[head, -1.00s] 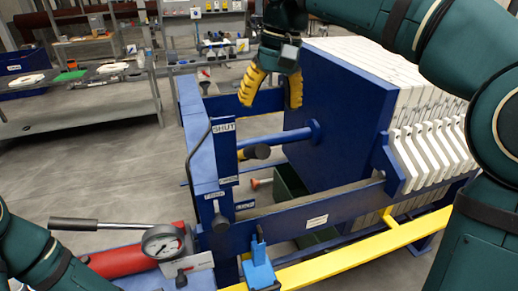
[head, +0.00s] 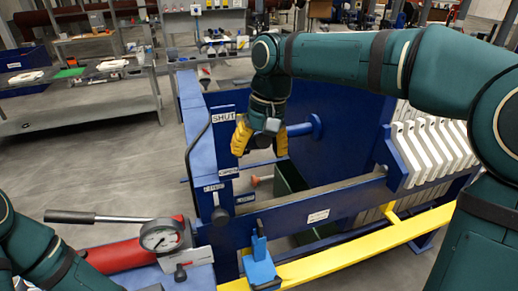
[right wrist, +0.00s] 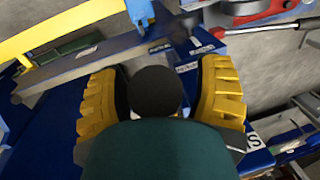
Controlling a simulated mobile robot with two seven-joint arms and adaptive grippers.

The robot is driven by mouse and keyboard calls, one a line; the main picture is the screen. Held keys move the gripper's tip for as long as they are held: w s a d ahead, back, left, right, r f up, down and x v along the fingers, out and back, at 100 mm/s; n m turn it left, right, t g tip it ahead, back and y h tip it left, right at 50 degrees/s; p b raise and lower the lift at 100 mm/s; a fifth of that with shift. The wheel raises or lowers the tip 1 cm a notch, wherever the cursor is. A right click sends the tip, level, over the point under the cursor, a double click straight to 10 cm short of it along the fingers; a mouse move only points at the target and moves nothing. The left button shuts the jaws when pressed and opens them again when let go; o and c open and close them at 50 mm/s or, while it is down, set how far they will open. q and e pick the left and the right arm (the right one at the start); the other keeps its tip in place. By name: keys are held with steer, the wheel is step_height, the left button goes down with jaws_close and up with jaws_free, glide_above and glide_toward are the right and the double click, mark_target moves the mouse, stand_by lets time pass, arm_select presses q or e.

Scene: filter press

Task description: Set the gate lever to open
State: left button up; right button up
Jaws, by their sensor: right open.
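The blue post (head: 222,142) carries a SHUT label (head: 223,118) at its top and a second, hardly readable label (head: 228,172) lower down. A dark round knob (head: 262,142), apparently the end of the gate lever, is beside this post, between the heights of the two labels. My right gripper (head: 260,151) is open, its yellow fingers on either side of the knob. In the right wrist view the black knob (right wrist: 155,92) shows between the open fingers, with gaps visible at both sides. The lever's shaft is hidden. My left gripper is out of view; only its arm shows.
A pressure gauge (head: 161,236), a red cylinder (head: 112,256) and a pump handle (head: 90,217) are at lower left. Another dark knob (head: 220,215) is below the post. White filter plates (head: 430,150) stand at right. A yellow rail (head: 370,244) crosses the front.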

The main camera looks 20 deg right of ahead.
jaws_close()
stand_by(0.3)
